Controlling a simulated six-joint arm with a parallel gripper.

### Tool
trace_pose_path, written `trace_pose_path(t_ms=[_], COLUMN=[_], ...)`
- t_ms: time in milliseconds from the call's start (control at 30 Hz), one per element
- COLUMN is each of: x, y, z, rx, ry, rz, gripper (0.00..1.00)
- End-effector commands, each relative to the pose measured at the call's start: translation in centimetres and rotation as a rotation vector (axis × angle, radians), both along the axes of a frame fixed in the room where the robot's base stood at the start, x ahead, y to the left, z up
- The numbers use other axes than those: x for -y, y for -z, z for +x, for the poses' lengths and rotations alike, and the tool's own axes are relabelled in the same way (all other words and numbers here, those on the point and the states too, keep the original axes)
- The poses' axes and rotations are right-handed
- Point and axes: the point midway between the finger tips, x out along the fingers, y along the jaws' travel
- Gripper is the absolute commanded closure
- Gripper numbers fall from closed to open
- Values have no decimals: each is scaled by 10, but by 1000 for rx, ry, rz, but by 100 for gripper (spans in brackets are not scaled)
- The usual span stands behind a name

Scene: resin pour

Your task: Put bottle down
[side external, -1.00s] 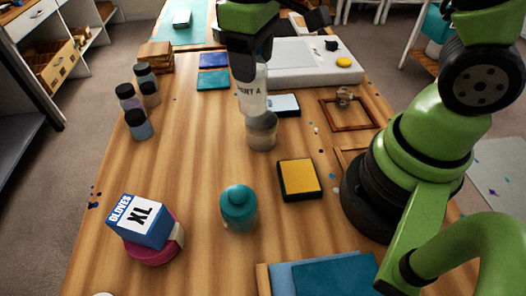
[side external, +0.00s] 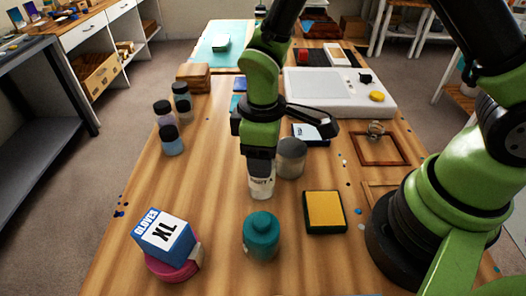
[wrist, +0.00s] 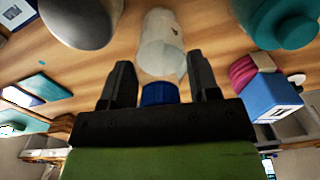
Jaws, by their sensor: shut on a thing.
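The white translucent bottle (side external: 261,185) with dark lettering hangs upright below my gripper (side external: 260,164), between the cup and the teal bottle. My gripper is shut on its upper part. In the wrist view the bottle (wrist: 163,42) and its blue cap (wrist: 157,94) show between the two fingers of my gripper (wrist: 160,80). Its base is at or very near the table; I cannot tell whether it touches.
A grey cup (side external: 291,160) stands close behind right, and a teal bottle (side external: 261,238) in front. A yellow-topped pad (side external: 324,212) lies to the right. A glove box (side external: 164,236) sits front left. Dark-capped jars (side external: 171,140) stand back left. Bare table (side external: 205,190) lies left of the bottle.

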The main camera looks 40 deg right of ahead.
Motion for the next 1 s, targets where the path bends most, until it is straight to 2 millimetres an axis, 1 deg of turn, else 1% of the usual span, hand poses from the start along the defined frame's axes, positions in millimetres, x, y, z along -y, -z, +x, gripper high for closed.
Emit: trace_pose_path(t_ms=[333, 367, 400, 433, 467, 767, 867, 967, 1000], x=[0, 0, 0, 0, 0, 0, 0, -1, 0], y=[3, 3, 3, 3, 3, 1, -8, -26, -34], z=[0, 0, 0, 0, 0, 0, 1, 2, 1], rx=[0, 0, 0, 0, 0, 2, 4, 8, 8], ry=[1, 1, 1, 1, 1, 1, 1, 1, 1], rz=[0, 0, 0, 0, 0, 0, 2, 3, 4], gripper=[72, 40, 31, 24, 19, 19, 19, 19, 19])
